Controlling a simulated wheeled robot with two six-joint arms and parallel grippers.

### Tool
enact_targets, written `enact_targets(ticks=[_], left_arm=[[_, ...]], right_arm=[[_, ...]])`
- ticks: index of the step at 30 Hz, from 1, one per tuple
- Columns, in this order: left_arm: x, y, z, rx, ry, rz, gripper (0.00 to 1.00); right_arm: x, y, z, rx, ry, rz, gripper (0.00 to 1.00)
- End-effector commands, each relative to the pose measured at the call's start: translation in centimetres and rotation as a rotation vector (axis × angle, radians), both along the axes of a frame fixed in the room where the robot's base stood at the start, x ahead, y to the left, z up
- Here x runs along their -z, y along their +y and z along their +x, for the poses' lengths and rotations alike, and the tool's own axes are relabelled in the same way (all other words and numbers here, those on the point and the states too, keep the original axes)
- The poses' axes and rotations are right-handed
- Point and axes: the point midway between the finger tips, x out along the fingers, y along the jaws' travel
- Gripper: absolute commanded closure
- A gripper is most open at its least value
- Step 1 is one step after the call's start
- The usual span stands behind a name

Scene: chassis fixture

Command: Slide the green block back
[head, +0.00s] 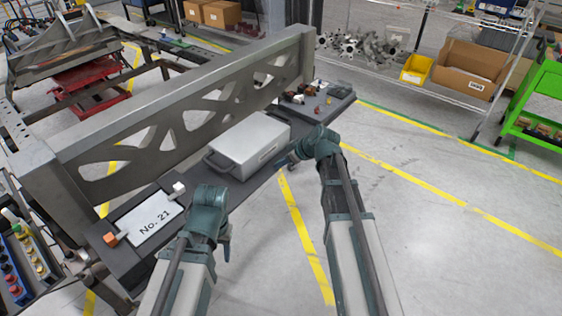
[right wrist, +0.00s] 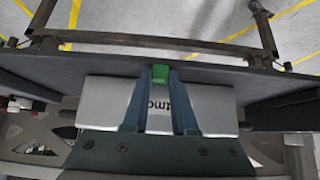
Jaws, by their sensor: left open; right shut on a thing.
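A small green block (right wrist: 160,74) sits between the fingertips of my right gripper (right wrist: 160,80) in the right wrist view. The fingers are shut on it, at the edge of a silver case (right wrist: 102,103). I cannot tell whether the block touches the case. In the head view, my right gripper (head: 288,161) is at the right side of the silver case (head: 246,138), and I cannot make out the block there. My left gripper (head: 226,241) is open and apart from the case, at the front edge of the dark shelf.
The dark shelf (head: 225,196) runs along a grey metal frame (head: 175,105) with cut-outs. A "No. 21" plate (head: 155,220) lies at its near end, between an orange block (head: 110,239) and a white block (head: 178,188). Small parts (head: 300,96) lie at the far end. Floor at right is clear.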

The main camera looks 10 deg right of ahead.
Motion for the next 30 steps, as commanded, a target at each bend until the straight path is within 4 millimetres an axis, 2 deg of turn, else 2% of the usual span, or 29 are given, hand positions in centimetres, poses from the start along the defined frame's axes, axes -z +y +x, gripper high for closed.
enact_targets(ticks=[1,2,7,19,30], left_arm=[[0.0,0.0,0.0,0.0,0.0,0.0,0.5],[0.0,0.0,0.0,0.0,0.0,0.0,0.5],[0.0,0.0,0.0,0.0,0.0,0.0,0.5],[-0.3,0.0,0.0,0.0,0.0,0.0,0.5],[-2.3,0.0,0.0,0.0,0.0,0.0,0.5]], right_arm=[[0.0,-0.1,-0.1,0.0,0.001,-0.001,1.0],[0.0,-0.1,-0.1,0.0,0.001,-0.001,0.69],[0.0,0.0,0.0,0.0,0.0,0.0,0.39],[-0.3,-0.1,-0.2,0.0,0.0,0.0,0.39],[-2.3,-1.2,-1.7,0.001,-0.001,0.001,0.39]])
